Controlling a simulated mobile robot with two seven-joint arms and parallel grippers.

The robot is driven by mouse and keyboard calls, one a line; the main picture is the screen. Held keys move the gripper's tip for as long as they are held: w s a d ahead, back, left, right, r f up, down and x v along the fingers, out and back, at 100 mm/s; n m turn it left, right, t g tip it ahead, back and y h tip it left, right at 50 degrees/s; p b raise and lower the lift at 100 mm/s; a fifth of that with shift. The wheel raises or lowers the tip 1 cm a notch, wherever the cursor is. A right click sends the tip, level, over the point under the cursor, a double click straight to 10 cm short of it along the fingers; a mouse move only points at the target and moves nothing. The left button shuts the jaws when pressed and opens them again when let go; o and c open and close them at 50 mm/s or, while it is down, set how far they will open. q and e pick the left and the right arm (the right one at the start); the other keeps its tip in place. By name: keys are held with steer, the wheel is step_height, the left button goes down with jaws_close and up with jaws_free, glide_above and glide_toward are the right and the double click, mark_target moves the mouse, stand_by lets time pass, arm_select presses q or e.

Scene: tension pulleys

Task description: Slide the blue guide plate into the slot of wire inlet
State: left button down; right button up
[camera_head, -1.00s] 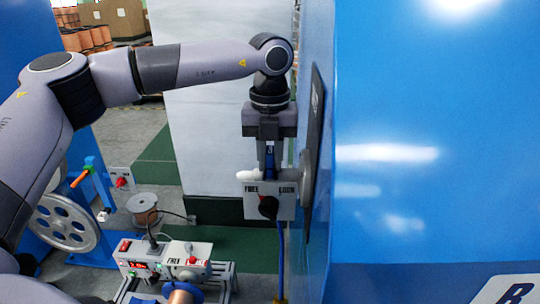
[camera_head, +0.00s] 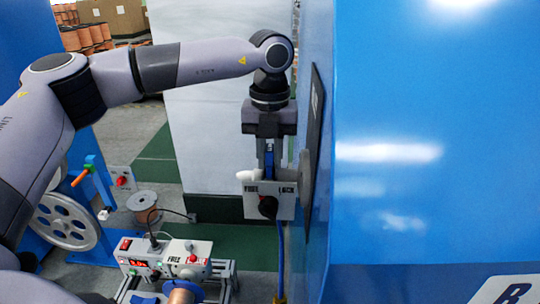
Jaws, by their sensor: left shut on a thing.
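My left gripper (camera_head: 269,165) points down beside the blue machine wall and is shut on the narrow blue guide plate (camera_head: 269,160), of which only a strip shows between the fingers. Just below the fingers is a white panel (camera_head: 284,206) with a black knob and lettering, fixed near the blue wall. A white rounded part (camera_head: 246,176) sticks out at the panel's upper left. I cannot tell whether the plate touches the panel or any slot; the wire inlet is not clearly made out. My right gripper is not in view.
A large blue machine wall (camera_head: 430,120) fills the right side, close to the gripper. Below left stand a control box (camera_head: 165,255), a wire spool (camera_head: 143,203) and a grey wheel (camera_head: 64,221). A white cabinet (camera_head: 205,120) stands behind the arm.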

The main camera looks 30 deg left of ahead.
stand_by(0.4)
arm_select(q)
steer(key=shift+f+b, duration=0.3)
steer(key=shift+f, duration=0.05)
steer(key=shift+r, duration=0.35)
stand_by(1.0)
steer(key=shift+f, duration=0.4)
steer(key=shift+w+d+r+p, duration=0.1)
steer(key=shift+r+p, duration=0.25)
steer(key=shift+p, duration=0.05)
steer(key=shift+r, duration=0.15)
stand_by(0.5)
steer(key=shift+f, duration=0.2)
